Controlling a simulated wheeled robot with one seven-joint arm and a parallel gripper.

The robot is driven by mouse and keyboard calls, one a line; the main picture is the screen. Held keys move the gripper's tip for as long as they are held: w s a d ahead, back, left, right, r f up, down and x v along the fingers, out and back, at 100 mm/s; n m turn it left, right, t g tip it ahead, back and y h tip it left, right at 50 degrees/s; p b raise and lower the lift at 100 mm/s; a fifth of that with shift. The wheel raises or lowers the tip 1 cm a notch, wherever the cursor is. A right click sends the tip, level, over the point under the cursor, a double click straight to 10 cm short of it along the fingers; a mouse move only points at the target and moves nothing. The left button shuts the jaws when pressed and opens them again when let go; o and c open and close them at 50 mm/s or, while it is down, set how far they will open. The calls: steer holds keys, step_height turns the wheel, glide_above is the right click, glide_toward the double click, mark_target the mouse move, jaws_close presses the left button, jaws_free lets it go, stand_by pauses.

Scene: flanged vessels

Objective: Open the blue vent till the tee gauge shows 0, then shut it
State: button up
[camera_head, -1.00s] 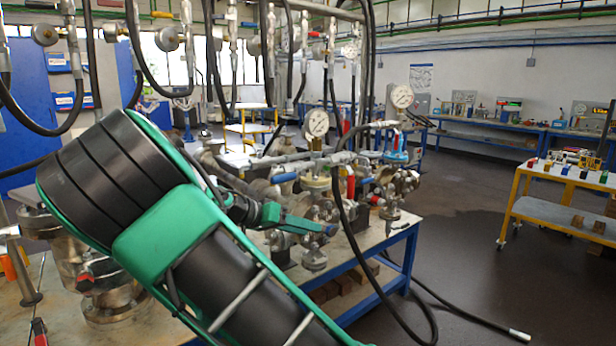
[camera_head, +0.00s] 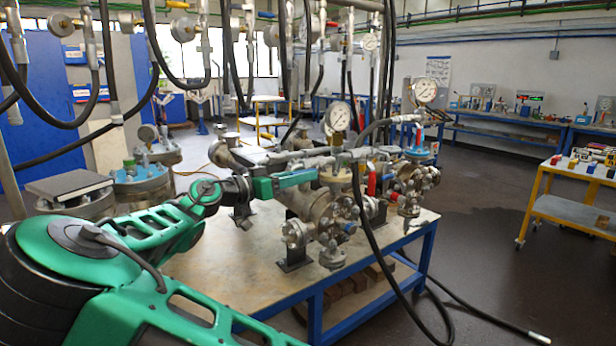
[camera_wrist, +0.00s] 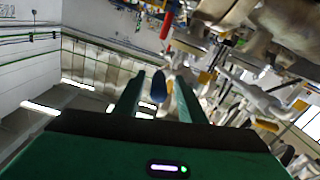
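My gripper (camera_head: 308,179) is stretched out level beside the pipework on the blue-framed bench. In the wrist view its two green fingers (camera_wrist: 159,82) stand apart with a gap. A blue rounded handle end (camera_wrist: 158,88), possibly the blue vent's, shows in that gap, with space visible on both sides; I cannot tell its depth. In the head view the fingers hide what lies behind them. A white dial gauge (camera_head: 338,117) stands above the near vessel and another gauge (camera_head: 424,91) stands farther right. I cannot tell which is the tee gauge, and the needles are too small to read.
A red handle (camera_head: 371,184) is close to the right of my gripper. Black hoses (camera_head: 357,215) hang in front of the pipework. The bench (camera_head: 210,285) has bare top at the front left. A yellow trolley (camera_head: 560,212) stands at right, with open floor between.

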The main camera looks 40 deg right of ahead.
steer(key=shift+w+d, duration=0.1)
steer(key=shift+d, duration=2.25)
